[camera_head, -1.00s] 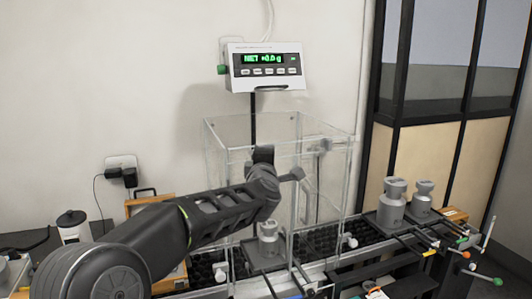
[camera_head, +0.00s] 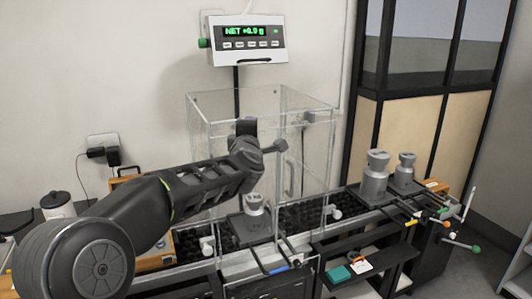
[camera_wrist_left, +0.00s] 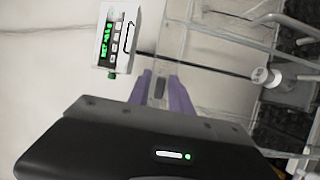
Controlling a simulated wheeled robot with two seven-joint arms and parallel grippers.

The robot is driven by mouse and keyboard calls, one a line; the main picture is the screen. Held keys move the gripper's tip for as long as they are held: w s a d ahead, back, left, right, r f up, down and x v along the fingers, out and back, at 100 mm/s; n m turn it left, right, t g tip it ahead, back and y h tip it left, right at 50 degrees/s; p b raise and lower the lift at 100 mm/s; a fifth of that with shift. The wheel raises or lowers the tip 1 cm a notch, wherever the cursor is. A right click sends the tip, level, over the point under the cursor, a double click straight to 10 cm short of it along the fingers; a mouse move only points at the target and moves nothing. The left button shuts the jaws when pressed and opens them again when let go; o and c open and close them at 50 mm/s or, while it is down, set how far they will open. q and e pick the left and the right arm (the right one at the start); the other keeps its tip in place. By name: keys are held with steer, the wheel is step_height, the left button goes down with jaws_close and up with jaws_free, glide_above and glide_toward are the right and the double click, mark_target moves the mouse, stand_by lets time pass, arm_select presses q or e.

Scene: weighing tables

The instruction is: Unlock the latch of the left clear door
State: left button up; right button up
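A clear enclosure (camera_head: 305,170) with clear front doors stands on the weighing table. My left arm reaches in from the left, and its wrist end is in front of the left clear door (camera_head: 222,190). My left gripper shows in the left wrist view (camera_wrist_left: 160,80) with two purple fingers apart. A small dark grey block (camera_wrist_left: 160,88), perhaps the latch, appears between them against a clear strip. I cannot tell whether the fingers touch it. The head view hides the fingertips behind the wrist. My right gripper is not in view.
A scale display (camera_head: 246,38) hangs on the wall above the enclosure. A grey weight (camera_head: 254,205) stands in front below my wrist. Larger weights (camera_head: 375,177) stand at the right. A white jar (camera_head: 56,206) and a wooden box (camera_head: 127,184) are at the left.

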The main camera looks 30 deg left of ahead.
arm_select(q)
steer(key=s+d+f+n+g+y+b, duration=0.1)
steer(key=s+d+n+y+b, duration=0.15)
steer(key=n, duration=0.55)
steer(key=s+d+f+n+y+b, duration=0.1)
steer(key=f+n+y+b, duration=0.2)
steer(key=n, duration=0.4)
steer(key=s+d+n+g+y+b, duration=0.1)
steer(key=d+n+y+b, duration=0.2)
steer(key=n, duration=0.5)
steer(key=w+d+f+m+t+h, duration=0.2)
steer(key=d+f+m+h, duration=0.3)
steer(key=f+m, duration=0.5)
steer(key=w+d+f+m+t+h, duration=0.1)
steer(key=w+d+f+m+h, duration=0.4)
steer(key=m, duration=1.1)
step_height(320, 180, down, 6)
steer(key=h, duration=0.3)
steer(key=shift+w+d+f+m+t+p, duration=0.2)
steer(key=shift+d+f+m+t+p, duration=0.05)
steer(key=shift+d+m+t+p, duration=0.15)
